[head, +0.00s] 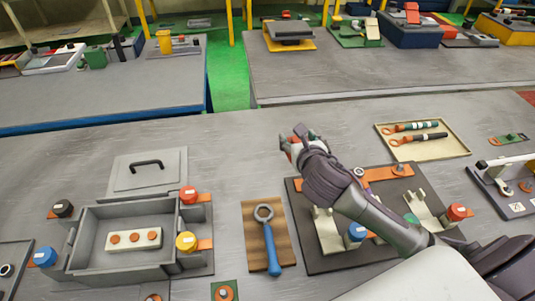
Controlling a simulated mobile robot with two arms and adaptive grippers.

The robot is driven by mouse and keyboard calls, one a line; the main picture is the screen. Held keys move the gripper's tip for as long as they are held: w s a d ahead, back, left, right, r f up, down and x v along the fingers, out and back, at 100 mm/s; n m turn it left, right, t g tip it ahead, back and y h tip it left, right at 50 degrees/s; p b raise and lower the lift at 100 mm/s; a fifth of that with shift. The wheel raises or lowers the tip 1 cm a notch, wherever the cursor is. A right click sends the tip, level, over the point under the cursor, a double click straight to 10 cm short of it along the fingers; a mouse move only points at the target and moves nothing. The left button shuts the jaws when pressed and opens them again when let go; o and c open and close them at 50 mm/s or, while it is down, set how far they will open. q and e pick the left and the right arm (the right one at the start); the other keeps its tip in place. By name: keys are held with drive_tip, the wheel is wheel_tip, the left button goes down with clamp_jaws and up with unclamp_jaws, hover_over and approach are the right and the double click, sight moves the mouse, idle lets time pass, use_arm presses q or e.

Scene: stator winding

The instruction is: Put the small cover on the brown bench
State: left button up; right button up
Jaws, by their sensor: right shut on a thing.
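My right gripper (302,138) is above the middle of the grey bench (235,150), its arm coming in from the lower right. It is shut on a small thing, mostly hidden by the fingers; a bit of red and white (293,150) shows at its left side. I cannot tell whether this is the small cover. A grey lid with a black handle (148,180) stands behind an open grey box (125,262) at the left. My left gripper is not in view.
A blue wrench (271,247) lies on a brown board (252,220). A dark mat (305,240) with metal brackets lies under my right arm. A beige tray (457,150) holds two tools. Beyond are more benches (350,75). The bench's back middle is clear.

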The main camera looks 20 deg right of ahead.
drive_tip(key=w+d+f+m+g+h+p, duration=0.1)
drive_tip(key=w+d+f+m+h+p, duration=0.1)
drive_tip(key=d, duration=0.7)
drive_tip(key=w+a+f, duration=0.3)
drive_tip(key=w+a, duration=0.1)
drive_tip(key=w+a+f, duration=0.3)
drive_tip(key=w+f, duration=0.1)
drive_tip(key=shift+a, duration=0.35)
drive_tip(key=shift+a+f, duration=0.1)
drive_tip(key=shift+f, duration=0.05)
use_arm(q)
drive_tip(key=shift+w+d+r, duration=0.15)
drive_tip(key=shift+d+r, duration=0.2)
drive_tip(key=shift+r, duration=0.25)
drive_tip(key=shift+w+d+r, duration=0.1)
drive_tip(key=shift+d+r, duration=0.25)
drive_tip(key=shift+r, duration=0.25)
use_arm(e)
drive_tip(key=shift+f, duration=1.85)
drive_tip(key=o, duration=1.2)
drive_tip(key=shift+f, duration=0.1)
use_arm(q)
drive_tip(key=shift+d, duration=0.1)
use_arm(e)
drive_tip(key=shift+o, duration=0.2)
